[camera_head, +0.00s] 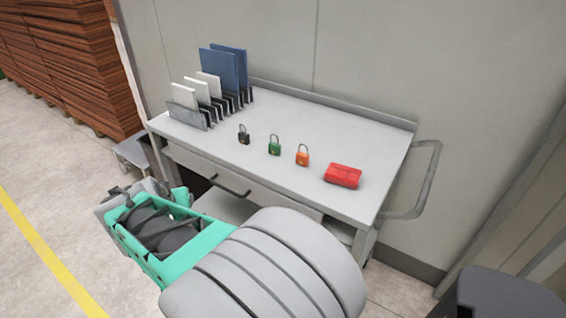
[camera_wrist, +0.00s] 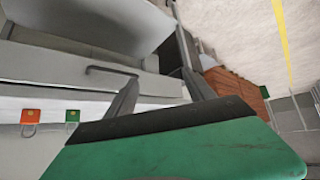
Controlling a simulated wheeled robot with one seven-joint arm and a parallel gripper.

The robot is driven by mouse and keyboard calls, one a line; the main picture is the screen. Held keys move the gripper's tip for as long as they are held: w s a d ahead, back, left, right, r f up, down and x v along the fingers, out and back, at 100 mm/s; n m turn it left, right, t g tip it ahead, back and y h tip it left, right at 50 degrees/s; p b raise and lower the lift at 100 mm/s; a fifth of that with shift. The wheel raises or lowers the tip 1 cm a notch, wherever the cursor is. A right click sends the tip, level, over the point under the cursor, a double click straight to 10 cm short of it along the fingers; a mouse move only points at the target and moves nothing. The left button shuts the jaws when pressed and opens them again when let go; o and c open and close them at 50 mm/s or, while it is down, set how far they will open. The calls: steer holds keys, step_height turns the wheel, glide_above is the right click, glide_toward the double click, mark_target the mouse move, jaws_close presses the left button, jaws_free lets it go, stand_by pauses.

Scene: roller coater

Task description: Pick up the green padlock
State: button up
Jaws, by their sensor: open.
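The green padlock (camera_head: 275,147) stands upright on the grey cart top, between a black padlock (camera_head: 243,136) and an orange padlock (camera_head: 302,157). In the wrist view the green padlock (camera_wrist: 72,116) appears upside down at the left, with the orange padlock (camera_wrist: 31,117) beside it. My gripper (camera_wrist: 160,88) is open, its two grey fingers spread with nothing between them. It is apart from the padlocks, off to their side and by the cart's drawer front. In the head view my arm fills the lower middle and the fingertips cannot be made out clearly.
The cart top (camera_head: 330,132) has a red pouch (camera_head: 342,175) at its right and a rack with blue and white panels (camera_head: 205,88) at its back left. A drawer handle (camera_head: 230,186) juts from the front and a push handle (camera_head: 425,180) from the right side. Stacked boards (camera_head: 75,65) stand far left.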

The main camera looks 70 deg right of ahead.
mark_target(273, 148)
steer(key=s+d+f+m+g+h+b, duration=0.1)
steer(key=s+d+m+h, duration=0.1)
steer(key=d, duration=0.4)
steer(key=s+d+m+h+b, duration=0.2)
steer(key=s+d, duration=0.1)
steer(key=d, duration=0.3)
steer(key=s+d+f+m+g+h+b, duration=0.1)
steer(key=s+d+m+h, duration=0.1)
steer(key=d, duration=0.5)
steer(key=shift+s+f+g+h+b, duration=0.35)
steer(key=shift+s+h, duration=0.15)
steer(key=shift+h, duration=0.1)
steer(key=s+d+r+h, duration=0.1)
steer(key=s+d, duration=0.1)
steer(key=s+d+r+m+g+h, duration=0.1)
steer(key=d, duration=0.1)
steer(key=s+d+g+h+b, duration=0.1)
steer(key=s+d, duration=0.1)
steer(key=shift+s+d+r+m, duration=0.15)
steer(key=shift+s+r+m, duration=0.15)
steer(key=shift+r, duration=0.1)
steer(key=d, duration=0.7)
steer(key=shift+w+p, duration=0.2)
steer(key=shift+p, duration=0.1)
steer(key=shift+a, duration=0.1)
jaws_close()
